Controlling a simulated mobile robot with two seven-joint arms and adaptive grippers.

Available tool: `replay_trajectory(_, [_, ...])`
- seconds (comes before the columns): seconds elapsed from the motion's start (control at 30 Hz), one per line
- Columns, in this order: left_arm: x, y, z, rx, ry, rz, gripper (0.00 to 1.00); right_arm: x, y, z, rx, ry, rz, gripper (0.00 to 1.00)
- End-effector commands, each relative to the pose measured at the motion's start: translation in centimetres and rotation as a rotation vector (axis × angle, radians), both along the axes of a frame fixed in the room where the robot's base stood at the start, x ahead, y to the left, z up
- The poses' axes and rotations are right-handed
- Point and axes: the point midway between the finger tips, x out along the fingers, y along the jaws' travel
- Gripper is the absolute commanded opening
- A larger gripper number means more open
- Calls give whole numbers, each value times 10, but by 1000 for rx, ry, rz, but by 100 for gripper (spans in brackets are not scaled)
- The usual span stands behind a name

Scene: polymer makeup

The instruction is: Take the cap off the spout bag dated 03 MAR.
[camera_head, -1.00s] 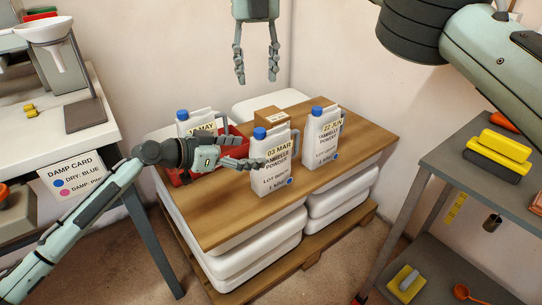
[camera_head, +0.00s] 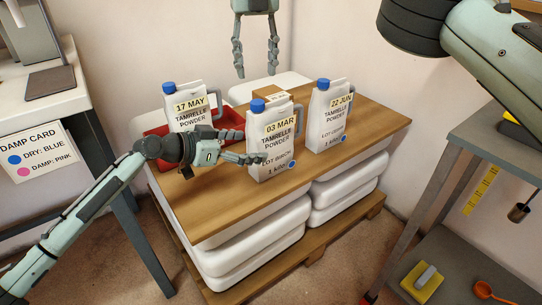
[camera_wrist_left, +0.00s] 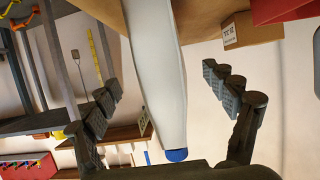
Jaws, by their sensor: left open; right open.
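The white spout bag dated 03 MAR (camera_head: 270,145) stands upright at the middle of the wooden tabletop, with its blue cap (camera_head: 258,106) on. My left gripper (camera_head: 262,158) is at the bag's front left, low on its body. In the left wrist view, a white bag (camera_wrist_left: 155,70) with a blue cap (camera_wrist_left: 177,155) lies between my open fingers, the cap near the palm. Whether the fingers touch it, I cannot tell. My right gripper (camera_head: 256,74) is open and empty, hanging above and behind the bags, near the wall.
The 22 JUN bag (camera_head: 327,125) stands at right. A small cardboard box (camera_head: 270,94) sits behind. A damp card (camera_head: 35,155) hangs left; a grey shelf (camera_head: 500,150) stands right.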

Motion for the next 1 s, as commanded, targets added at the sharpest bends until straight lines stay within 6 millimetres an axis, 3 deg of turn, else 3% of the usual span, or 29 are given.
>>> replay_trajectory(0.43, [34, -47, -22, -1, 1, -1, 84, 0, 0, 1, 0, 0, 0, 45])
replay_trajectory(0.87, [40, -55, -27, 0, 0, 0, 84, 0, 0, 1, 0, 0, 0, 45])
replay_trajectory(1.0, [40, -55, -27, 0, 0, 0, 70, 0, 0, 1, 0, 0, 0, 45])
